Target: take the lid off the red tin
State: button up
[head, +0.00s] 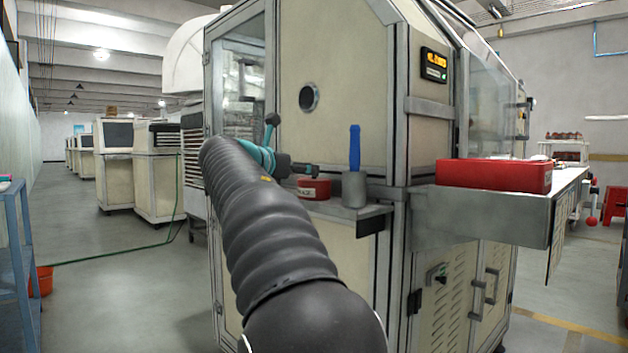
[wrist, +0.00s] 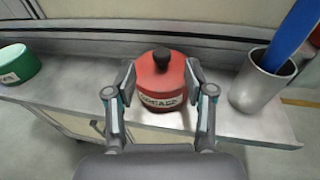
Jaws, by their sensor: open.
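The red tin (head: 314,189) stands on the grey shelf on the front of the machine. In the wrist view the red tin (wrist: 163,119) is upright with a pale label. Its red lid (wrist: 160,80) is on top and has a black knob (wrist: 162,57). My gripper (wrist: 161,80) is open, with one finger on the left and one on the right of the lid. I cannot tell whether the fingers touch it. In the head view my gripper (head: 305,169) is just above the tin, and my arm hides part of the shelf.
A grey metal cup (wrist: 262,84) with a blue-handled tool (wrist: 292,36) stands right of the tin. A green tin (wrist: 17,64) sits at the far left of the shelf. The machine wall (head: 350,110) rises behind. A red tray (head: 495,175) is farther right.

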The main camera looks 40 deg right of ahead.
jog(key=shift+x, duration=2.7)
jog(key=shift+s, duration=0.1)
grip_shut()
